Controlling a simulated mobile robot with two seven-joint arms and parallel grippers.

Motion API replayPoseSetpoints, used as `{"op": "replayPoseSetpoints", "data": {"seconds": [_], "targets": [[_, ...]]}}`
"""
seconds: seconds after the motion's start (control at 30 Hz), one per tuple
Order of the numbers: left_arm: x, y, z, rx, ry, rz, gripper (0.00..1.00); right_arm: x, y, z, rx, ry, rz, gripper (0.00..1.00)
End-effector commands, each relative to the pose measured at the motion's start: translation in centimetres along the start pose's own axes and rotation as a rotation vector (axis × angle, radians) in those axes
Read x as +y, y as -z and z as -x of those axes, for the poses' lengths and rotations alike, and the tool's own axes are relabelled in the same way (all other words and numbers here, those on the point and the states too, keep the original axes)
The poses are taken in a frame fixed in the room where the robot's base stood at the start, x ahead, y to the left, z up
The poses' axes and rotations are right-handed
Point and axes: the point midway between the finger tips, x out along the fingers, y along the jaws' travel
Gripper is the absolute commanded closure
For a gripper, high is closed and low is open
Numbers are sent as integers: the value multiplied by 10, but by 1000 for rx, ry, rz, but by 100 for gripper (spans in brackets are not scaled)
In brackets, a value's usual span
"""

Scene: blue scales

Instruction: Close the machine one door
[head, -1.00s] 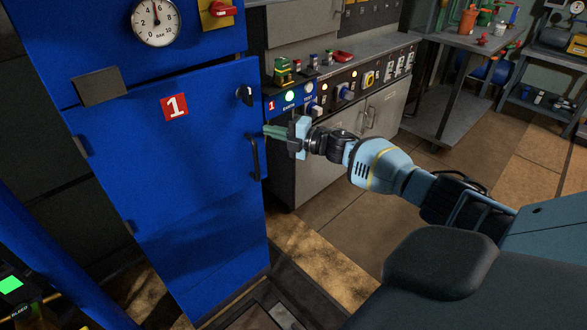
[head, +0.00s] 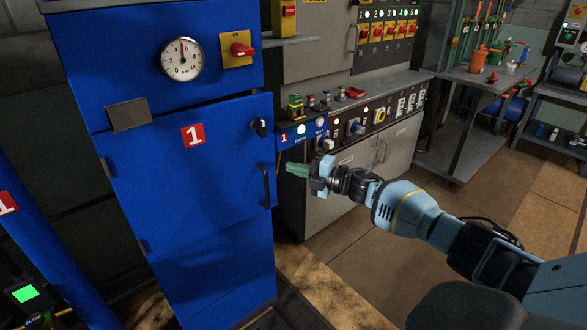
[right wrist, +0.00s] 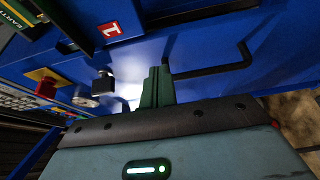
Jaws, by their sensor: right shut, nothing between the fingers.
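The machine one door (head: 190,180) is a blue panel with a red "1" label (head: 193,135) on the tall blue cabinet. It looks flush or nearly flush with the cabinet front; I cannot tell if a small gap remains. A black bar handle (head: 266,186) and a black knob (head: 259,127) sit at its right edge. My right gripper (head: 298,170) is shut and empty, just right of the handle and apart from it in the head view. In the right wrist view its green fingers (right wrist: 155,88) point at the blue front between knob (right wrist: 103,85) and handle (right wrist: 215,68). My left gripper is not in view.
Above the door are a pressure gauge (head: 182,60) and a red switch on a yellow plate (head: 240,49). A grey control bench (head: 350,175) with buttons stands right of the cabinet. A blue post (head: 45,250) is at the lower left. The floor at right is clear.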

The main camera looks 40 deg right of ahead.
Motion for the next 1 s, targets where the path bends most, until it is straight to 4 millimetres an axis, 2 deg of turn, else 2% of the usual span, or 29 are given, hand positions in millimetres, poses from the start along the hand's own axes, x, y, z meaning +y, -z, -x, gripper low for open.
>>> {"op": "replayPoseSetpoints", "data": {"seconds": [0.03, 0.2, 0.33, 0.5, 0.8, 0.93, 1.0], "targets": [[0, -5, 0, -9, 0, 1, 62, -2, -6, 15, -5, 6, 4, 100], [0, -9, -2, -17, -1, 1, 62, -2, -14, 48, -4, 6, 3, 100], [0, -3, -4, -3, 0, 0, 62, -2, -19, 68, -3, 5, 3, 100], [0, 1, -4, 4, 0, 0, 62, -1, -23, 82, -3, 3, 3, 100], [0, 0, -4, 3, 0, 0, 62, 1, -23, 85, -6, -7, -6, 100], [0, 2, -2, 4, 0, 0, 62, 11, -12, 69, -51, -89, -94, 100], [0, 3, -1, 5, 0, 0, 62, 21, -3, 57, -105, -168, -196, 100]]}}
